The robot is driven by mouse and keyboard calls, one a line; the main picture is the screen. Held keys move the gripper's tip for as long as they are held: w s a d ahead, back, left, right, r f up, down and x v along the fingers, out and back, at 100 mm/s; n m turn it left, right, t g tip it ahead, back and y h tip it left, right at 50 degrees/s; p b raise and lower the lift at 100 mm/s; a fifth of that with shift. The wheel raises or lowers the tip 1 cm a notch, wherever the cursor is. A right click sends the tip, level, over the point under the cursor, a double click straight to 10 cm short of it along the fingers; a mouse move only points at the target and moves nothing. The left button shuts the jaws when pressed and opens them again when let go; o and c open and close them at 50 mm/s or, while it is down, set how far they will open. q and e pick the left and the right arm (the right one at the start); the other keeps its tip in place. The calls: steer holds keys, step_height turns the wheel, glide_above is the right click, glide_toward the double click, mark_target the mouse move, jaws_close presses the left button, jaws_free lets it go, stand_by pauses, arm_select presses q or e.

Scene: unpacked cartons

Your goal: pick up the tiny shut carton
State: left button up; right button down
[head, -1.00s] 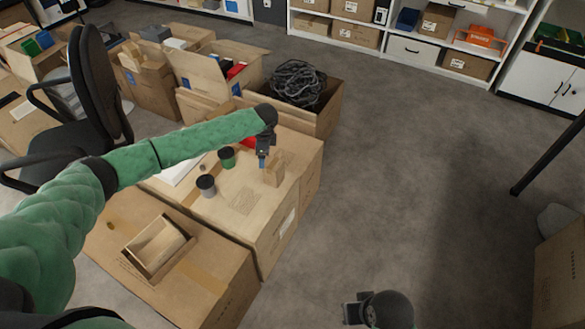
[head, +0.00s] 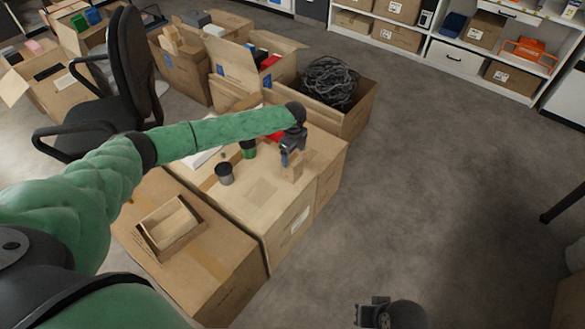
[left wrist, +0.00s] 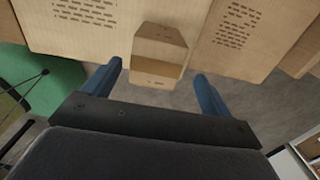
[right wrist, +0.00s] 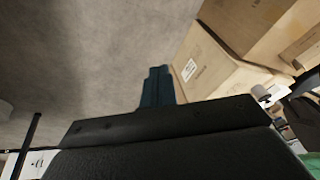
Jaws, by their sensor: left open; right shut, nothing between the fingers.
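The tiny shut carton (head: 292,171) stands on the large cartons, near their right edge. In the left wrist view the carton (left wrist: 160,52) shows as a small tan box, between and just beyond the fingertips. My left gripper (head: 287,158) is open, with its blue fingers right at the carton's top in the head view. In the left wrist view my left gripper (left wrist: 158,72) has one finger on each side of the carton's near end; contact cannot be told. My right gripper (right wrist: 158,72) is shut and empty, away over the floor.
A grey cup (head: 224,174) and a green cup (head: 248,150) stand left of the carton. A small open box (head: 170,228) lies on the front large carton. An open carton of black cable (head: 352,118) stands behind.

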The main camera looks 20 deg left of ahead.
arm_select(q)
step_height(320, 180, down, 2)
steer(key=shift+f, duration=0.2)
steer(key=f, duration=0.1)
steer(key=f+p, duration=0.1)
steer(key=f, duration=0.2)
steer(key=shift+s+a+p, duration=0.2)
steer(key=shift+a+p, duration=0.05)
steer(key=shift+p, duration=0.05)
steer(key=shift+f, duration=0.6)
arm_select(e)
steer(key=d+r, duration=0.1)
steer(key=s+d+r, duration=0.1)
steer(key=shift+d+r+g+h, duration=0.1)
steer(key=shift+r+g+h, duration=0.2)
steer(key=shift+r+h, duration=0.1)
arm_select(q)
steer(key=shift+c, duration=0.5)
steer(key=c, duration=1.1)
arm_select(e)
steer(key=shift+d+f, duration=0.25)
